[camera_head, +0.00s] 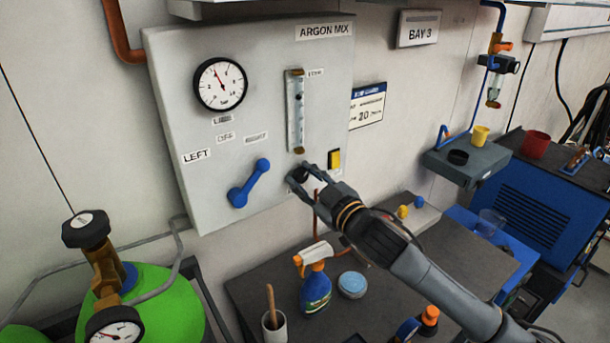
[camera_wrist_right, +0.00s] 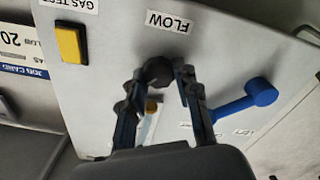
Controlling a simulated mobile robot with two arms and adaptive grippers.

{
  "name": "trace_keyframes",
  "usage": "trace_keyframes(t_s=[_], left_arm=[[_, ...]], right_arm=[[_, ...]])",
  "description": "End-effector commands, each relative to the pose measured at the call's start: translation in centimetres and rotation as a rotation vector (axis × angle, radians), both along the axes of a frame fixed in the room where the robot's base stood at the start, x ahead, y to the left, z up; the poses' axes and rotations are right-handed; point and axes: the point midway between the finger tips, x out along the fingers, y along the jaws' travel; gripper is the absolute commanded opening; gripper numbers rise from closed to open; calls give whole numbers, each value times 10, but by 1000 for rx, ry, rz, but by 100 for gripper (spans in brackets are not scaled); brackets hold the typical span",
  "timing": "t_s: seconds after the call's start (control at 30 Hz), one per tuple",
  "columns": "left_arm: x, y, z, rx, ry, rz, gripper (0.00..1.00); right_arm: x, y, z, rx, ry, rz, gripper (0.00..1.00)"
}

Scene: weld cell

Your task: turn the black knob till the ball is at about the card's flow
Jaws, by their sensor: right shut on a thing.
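The black knob (camera_head: 299,174) is low on the grey ARGON MIX panel (camera_head: 240,60), below the flow tube (camera_head: 297,125). My right gripper (camera_head: 306,181) is shut on the knob. In the right wrist view the knob (camera_wrist_right: 158,71) sits between the two fingertips (camera_wrist_right: 160,78), under the FLOW label. A small dark spot, likely the ball (camera_head: 299,97), shows in the upper half of the tube; the scale is too small to read. The job card (camera_head: 368,105), right of the panel, reads 20. My left gripper is not in view.
A blue lever (camera_head: 250,184) is left of the knob and a yellow gas test button (camera_head: 334,159) is right of it. A round gauge (camera_head: 221,84) is at upper left. A spray bottle (camera_head: 315,280) and a cup (camera_head: 274,328) stand on the bench below.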

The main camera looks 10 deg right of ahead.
Motion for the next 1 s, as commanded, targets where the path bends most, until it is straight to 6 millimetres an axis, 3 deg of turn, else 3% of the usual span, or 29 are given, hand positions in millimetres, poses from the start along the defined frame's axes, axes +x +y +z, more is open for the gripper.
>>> trace_keyframes(t_s=[0.57, 0.6, 0.67, 1.0], left_arm=[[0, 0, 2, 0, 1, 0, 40], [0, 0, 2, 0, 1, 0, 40], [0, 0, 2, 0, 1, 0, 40], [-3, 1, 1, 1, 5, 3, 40]], right_arm=[[0, 0, 0, -36, -15, -1, 0], [0, 0, 0, -36, -15, -1, 37], [0, 0, 0, -36, -15, -1, 50], [-1, -1, 0, -35, -14, 0, 53]])
